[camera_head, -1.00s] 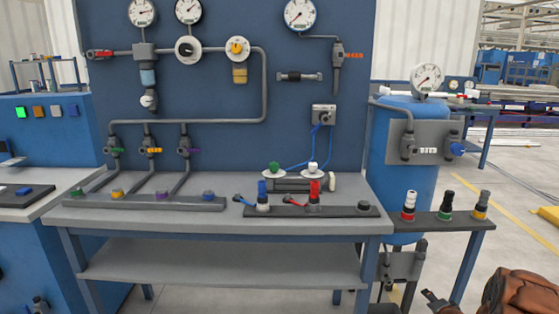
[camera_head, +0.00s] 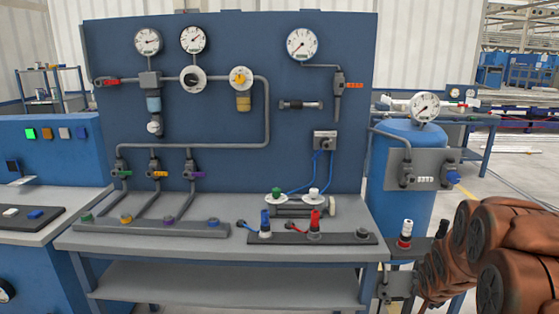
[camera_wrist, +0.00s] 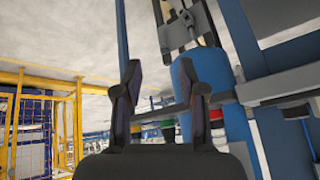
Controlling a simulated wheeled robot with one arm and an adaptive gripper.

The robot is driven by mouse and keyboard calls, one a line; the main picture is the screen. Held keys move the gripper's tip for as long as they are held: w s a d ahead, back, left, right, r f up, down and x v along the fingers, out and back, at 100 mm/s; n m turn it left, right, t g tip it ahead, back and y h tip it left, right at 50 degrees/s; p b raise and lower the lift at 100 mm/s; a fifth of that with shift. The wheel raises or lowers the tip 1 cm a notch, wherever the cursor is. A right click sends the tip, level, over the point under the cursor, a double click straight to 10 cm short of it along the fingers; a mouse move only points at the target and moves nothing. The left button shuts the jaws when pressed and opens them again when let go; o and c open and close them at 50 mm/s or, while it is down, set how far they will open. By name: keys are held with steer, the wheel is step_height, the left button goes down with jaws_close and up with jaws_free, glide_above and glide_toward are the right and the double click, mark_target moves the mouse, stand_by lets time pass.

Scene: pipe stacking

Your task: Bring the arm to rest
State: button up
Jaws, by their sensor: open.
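My arm, orange-brown, fills the lower right of the head view. Its gripper end is not clearly visible there. In the wrist view my gripper (camera_wrist: 163,102) has its two dark fingers spread apart with nothing between them. That view looks upside down. Beyond the fingers are the blue tank (camera_wrist: 186,72) and the side shelf, with small parts with coloured bands, including a green one (camera_wrist: 168,131), along it. The fingers look apart from these things.
The grey workbench (camera_head: 225,270) carries pipe fittings before a blue gauge panel (camera_head: 225,110). The blue tank (camera_head: 405,205) stands right of it. My arm covers much of the side shelf; a red-and-white part (camera_head: 405,234) still shows. A yellow cage (camera_wrist: 70,115) stands farther off.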

steer(key=s+a+r+n+g+y+p, duration=0.1)
steer(key=s+a+r+n+g+p, duration=0.1)
steer(key=s+a+r, duration=0.5)
steer(key=s+a+r+n+g+y+p, duration=0.1)
steer(key=s+a+r+n+g+p, duration=0.2)
steer(key=s, duration=1.5)
steer(key=s+a+r+n+g+p, duration=0.2)
steer(key=s+a+r+p, duration=0.4)
steer(key=s+a+r, duration=0.5)
steer(key=shift+s+r+n+g+y, duration=0.4)
steer(key=shift+s+r, duration=0.15)
steer(key=shift+s, duration=0.35)
steer(key=shift+d, duration=0.15)
